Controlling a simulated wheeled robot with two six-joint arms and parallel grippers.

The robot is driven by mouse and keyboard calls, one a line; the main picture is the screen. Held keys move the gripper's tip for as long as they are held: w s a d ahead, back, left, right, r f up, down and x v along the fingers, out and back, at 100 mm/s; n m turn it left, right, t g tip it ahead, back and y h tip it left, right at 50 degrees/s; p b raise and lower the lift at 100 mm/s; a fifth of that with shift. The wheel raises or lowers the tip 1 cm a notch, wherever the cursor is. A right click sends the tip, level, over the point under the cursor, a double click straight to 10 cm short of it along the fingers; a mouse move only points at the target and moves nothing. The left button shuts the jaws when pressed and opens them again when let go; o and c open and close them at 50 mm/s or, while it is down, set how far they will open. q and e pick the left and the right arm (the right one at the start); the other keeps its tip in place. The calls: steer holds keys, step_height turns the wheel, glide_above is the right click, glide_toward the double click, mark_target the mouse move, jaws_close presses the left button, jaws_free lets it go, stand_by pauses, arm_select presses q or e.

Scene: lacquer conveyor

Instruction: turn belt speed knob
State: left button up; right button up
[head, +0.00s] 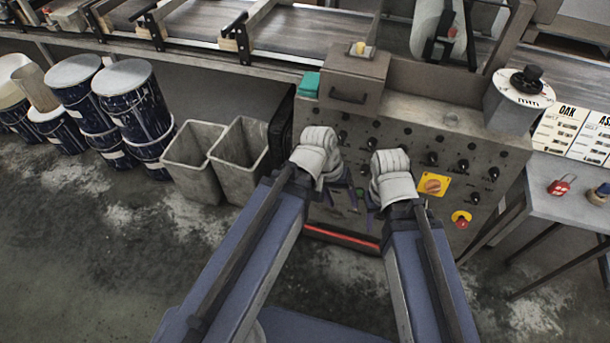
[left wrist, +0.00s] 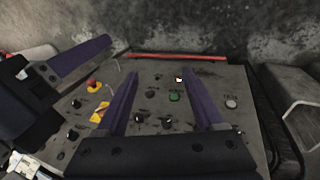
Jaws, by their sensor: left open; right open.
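The control panel (head: 425,145) carries several black knobs; the labels are too small to read, so I cannot tell which is the belt speed knob. In the left wrist view the panel (left wrist: 225,130) appears upside down. My left gripper (left wrist: 161,74) is open and empty in front of it. Between its fingers show a black knob (left wrist: 150,93), a green button (left wrist: 174,96) and a small pale button (left wrist: 179,78). My right gripper (head: 366,197) is open beside the left one, its jaws partly hidden by its arm. Neither gripper visibly holds a knob.
A yellow-plated rotary switch (head: 432,185) and a red emergency button (head: 461,219) sit at the panel's lower right. Grey bins (head: 240,155) and blue drums (head: 132,95) stand to the left. A side table (head: 570,180) with a red padlock (head: 562,185) is at the right.

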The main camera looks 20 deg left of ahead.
arm_select(q)
steer(key=w+a+f+n+t+h+b, duration=0.55)
steer(key=w+f+n+b, duration=0.4)
steer(key=b, duration=0.85)
steer(key=w+a+f+n+t+b, duration=0.2)
steer(key=a+n+t+b, duration=0.25)
steer(key=a+b, duration=0.2)
steer(key=w+a+f+n+t+b, duration=0.1)
steer(key=w+a+n+t+b, duration=0.2)
steer(key=a+t+b, duration=0.4)
steer(key=w+d+g, duration=0.2)
steer(key=w+d, duration=0.1)
steer(key=w, duration=0.3)
steer(key=shift+w+d+f+h+p, duration=0.15)
steer(key=shift+h+p, duration=0.2)
arm_select(e)
step_height(320, 180, down, 34)
steer(key=shift+r, duration=0.15)
steer(key=shift+w, duration=0.1)
arm_select(q)
jaws_close()
